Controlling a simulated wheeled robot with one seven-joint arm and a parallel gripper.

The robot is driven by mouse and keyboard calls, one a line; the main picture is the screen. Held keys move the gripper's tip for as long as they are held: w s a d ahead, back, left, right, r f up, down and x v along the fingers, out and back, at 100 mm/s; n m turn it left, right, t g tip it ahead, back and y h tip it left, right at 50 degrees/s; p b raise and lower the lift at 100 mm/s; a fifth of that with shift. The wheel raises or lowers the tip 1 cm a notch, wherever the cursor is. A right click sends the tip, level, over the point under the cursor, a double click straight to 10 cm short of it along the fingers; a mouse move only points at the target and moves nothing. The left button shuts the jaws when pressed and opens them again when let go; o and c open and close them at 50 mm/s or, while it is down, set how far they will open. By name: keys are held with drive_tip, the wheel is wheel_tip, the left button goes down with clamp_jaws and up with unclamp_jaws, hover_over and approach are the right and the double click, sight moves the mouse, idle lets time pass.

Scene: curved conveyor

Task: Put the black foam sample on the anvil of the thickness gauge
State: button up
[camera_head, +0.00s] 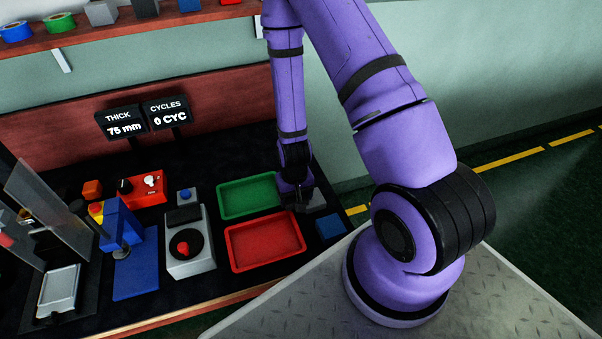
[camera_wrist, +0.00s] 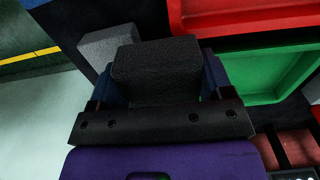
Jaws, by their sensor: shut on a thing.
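The black foam sample (camera_wrist: 157,68) is a dark, grainy block in the wrist view. My gripper (camera_wrist: 158,88) is shut on it, with a finger at each side. In the head view my gripper (camera_head: 296,196) is low at the right end of the bench, beside the green tray; the sample is hard to make out there. A blue upright stand (camera_head: 119,224) with a blue base plate (camera_head: 136,276) stands left of centre. It may be the thickness gauge, but I cannot tell its anvil clearly. A display (camera_head: 124,122) reads THICK 75 mm.
A grey block (camera_wrist: 104,46) lies close beside the sample. A blue block (camera_head: 330,226) is near the bench's right edge. A green tray (camera_head: 226,206), a red tray (camera_head: 241,262) and a grey box with a red knob (camera_head: 190,262) lie between my gripper and the blue stand.

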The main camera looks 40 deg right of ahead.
drive_tip(key=w+d, duration=0.3)
drive_tip(key=w+d+f, duration=0.1)
drive_tip(key=w+d, duration=0.6)
drive_tip(key=d, duration=0.1)
drive_tip(key=shift+w+f, duration=0.25)
drive_tip(key=shift+w, duration=0.1)
drive_tip(key=shift+w+d+f, duration=0.15)
drive_tip(key=shift+f, duration=1.6)
drive_tip(key=shift+f, duration=0.1)
drive_tip(key=o, duration=1)
drive_tip(key=shift+c, duration=0.2)
